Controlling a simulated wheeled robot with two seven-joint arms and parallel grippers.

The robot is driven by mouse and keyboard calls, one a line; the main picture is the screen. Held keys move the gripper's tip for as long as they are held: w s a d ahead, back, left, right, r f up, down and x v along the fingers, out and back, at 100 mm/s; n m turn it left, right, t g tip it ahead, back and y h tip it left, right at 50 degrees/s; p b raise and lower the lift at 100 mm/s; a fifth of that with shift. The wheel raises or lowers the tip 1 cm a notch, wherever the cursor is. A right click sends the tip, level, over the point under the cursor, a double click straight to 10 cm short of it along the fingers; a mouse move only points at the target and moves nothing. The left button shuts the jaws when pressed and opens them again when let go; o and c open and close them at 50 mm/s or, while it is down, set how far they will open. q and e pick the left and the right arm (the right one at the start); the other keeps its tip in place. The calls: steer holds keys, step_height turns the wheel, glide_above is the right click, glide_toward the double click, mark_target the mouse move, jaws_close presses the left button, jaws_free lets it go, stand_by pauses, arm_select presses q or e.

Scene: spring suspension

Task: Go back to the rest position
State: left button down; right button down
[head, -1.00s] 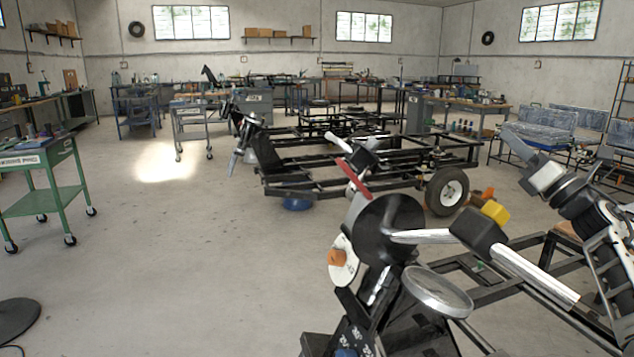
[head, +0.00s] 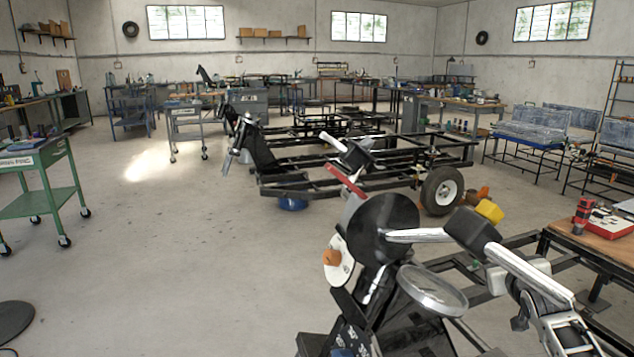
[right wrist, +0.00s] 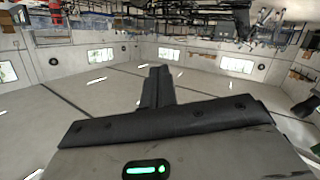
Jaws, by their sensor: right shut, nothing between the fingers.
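My left gripper is in neither view.
A black suspension assembly (head: 385,225) stands close in front. A wooden table (head: 600,240) with a red drill (head: 583,215) is at the right. A cart frame (head: 350,165) with a wheel (head: 442,190) lies beyond. A green trolley (head: 45,190) stands left. The floor at centre-left is clear.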

steer(key=s+a+f+n+g+y, duration=0.2)
steer(key=s+a+f+y, duration=0.2)
steer(key=s+a+f, duration=1.15)
steer(key=s+a+g+y+p, duration=0.1)
steer(key=s+a, duration=0.4)
steer(key=s, duration=0.5)
steer(key=s+a+g+y+p, duration=0.1)
steer(key=s+a, duration=0.5)
steer(key=s, duration=0.5)
steer(key=shift+a+f+m+y, duration=0.15)
steer(key=shift+f+m+y, duration=0.15)
steer(key=shift+m+y, duration=0.1)
